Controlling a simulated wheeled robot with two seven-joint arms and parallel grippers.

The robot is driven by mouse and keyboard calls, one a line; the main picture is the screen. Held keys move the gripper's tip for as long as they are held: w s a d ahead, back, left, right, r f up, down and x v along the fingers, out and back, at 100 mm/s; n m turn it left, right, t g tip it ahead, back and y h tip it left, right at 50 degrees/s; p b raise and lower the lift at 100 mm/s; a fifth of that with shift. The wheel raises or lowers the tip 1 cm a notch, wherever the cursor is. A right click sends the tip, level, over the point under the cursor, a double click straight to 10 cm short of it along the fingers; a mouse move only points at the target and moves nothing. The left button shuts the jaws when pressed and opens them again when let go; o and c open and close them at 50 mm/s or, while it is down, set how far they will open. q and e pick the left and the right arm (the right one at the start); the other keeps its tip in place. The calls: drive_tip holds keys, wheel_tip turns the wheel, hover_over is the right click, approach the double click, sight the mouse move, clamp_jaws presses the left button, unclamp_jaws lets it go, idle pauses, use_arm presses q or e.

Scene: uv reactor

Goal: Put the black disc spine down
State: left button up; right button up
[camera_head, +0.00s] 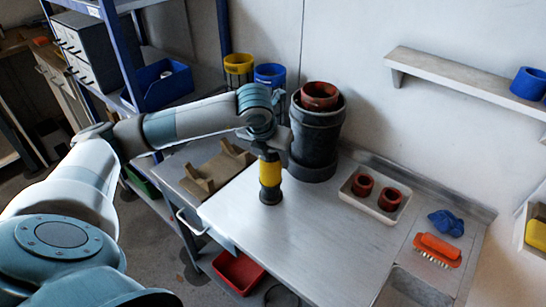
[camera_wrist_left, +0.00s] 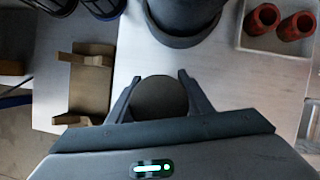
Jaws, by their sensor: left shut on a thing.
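The black disc spine (camera_head: 270,181) shows in the head view as an upright piece with a yellow middle and dark ends. It is low over the metal worktop or touching it; I cannot tell which. My left gripper (camera_head: 268,153) is shut on its upper end. In the left wrist view its round dark top (camera_wrist_left: 160,98) sits between the two fingers of my left gripper (camera_wrist_left: 158,92). The fingers hide part of its sides. My right gripper is in no view.
A large dark pot (camera_head: 316,138) with a red-brown ring on top stands close behind. A wooden cradle (camera_head: 218,168) lies to the left. A tray (camera_head: 373,211) with two red-brown rings, a blue cloth (camera_head: 446,223) and an orange brush (camera_head: 437,250) are to the right. The worktop's front middle (camera_head: 320,240) is clear.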

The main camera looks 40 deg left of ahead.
use_arm(q)
drive_tip(key=o, duration=1.6)
drive_tip(key=shift+o, duration=0.2)
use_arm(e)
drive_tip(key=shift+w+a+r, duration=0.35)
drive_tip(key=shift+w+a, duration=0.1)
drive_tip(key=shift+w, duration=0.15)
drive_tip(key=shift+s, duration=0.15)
use_arm(q)
drive_tip(key=shift+r, duration=0.1)
drive_tip(key=shift+b+v, duration=0.3)
drive_tip(key=shift+v, duration=0.5)
drive_tip(key=b+v, duration=0.1)
drive_tip(key=v, duration=0.5)
drive_tip(key=b+v, duration=0.1)
drive_tip(key=v, duration=0.2)
drive_tip(key=shift+d+r, duration=0.1)
drive_tip(key=shift+r, duration=0.1)
drive_tip(key=shift+s+r, duration=0.25)
drive_tip(key=shift+r, duration=0.2)
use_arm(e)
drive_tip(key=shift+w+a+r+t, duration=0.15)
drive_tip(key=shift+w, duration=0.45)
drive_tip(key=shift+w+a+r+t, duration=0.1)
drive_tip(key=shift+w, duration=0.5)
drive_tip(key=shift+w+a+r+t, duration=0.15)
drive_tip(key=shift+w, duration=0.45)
